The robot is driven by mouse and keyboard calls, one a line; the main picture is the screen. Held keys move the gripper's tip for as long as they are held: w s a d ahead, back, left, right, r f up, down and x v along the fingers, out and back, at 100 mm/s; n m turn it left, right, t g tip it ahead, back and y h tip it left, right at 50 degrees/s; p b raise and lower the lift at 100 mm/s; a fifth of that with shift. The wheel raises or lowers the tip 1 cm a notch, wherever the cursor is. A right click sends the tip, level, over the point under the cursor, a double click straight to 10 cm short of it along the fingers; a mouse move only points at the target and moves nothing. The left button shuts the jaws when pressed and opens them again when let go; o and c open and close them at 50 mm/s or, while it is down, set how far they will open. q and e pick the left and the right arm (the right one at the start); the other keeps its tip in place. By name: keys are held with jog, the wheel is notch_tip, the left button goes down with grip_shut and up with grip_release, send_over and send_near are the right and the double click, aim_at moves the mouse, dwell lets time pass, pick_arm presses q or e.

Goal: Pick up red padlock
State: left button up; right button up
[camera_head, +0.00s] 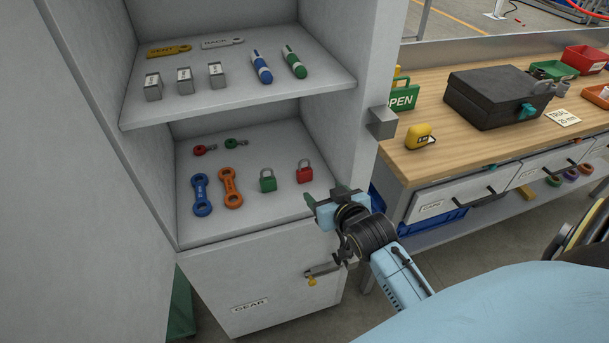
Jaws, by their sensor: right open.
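The red padlock (305,174) stands on the lower shelf of the open grey cabinet, near its right side, with its shackle up. A green padlock (268,183) stands just to its left. My right gripper (325,199) is below and right of the red padlock, near the shelf's front right edge. It is open, empty and apart from the padlock. My left gripper is out of view.
Blue (202,195) and orange (230,188) hasps and small red and green items lie left on the lower shelf (255,217). The cabinet's right wall (325,125) and the upper shelf (225,112) bound the space. A wooden workbench (450,139) stands to the right.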

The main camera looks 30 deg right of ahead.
aim_at(306, 172)
jog(key=x, duration=0.2)
jog(key=b+x, duration=0.1)
jog(key=x, duration=0.2)
jog(key=r+x, duration=0.1)
jog(key=x, duration=0.2)
jog(key=shift+w+d+b, duration=0.15)
jog(key=shift+w+b, duration=0.15)
jog(key=shift+b, duration=0.05)
jog(key=b+x, duration=0.1)
jog(key=x, duration=0.3)
jog(key=shift+w+f, duration=0.15)
jog(key=shift+w+d, duration=0.1)
jog(key=shift+w, duration=0.15)
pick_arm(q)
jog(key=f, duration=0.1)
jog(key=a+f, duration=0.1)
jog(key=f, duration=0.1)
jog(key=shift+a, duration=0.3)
pick_arm(e)
jog(key=c, duration=1.1)
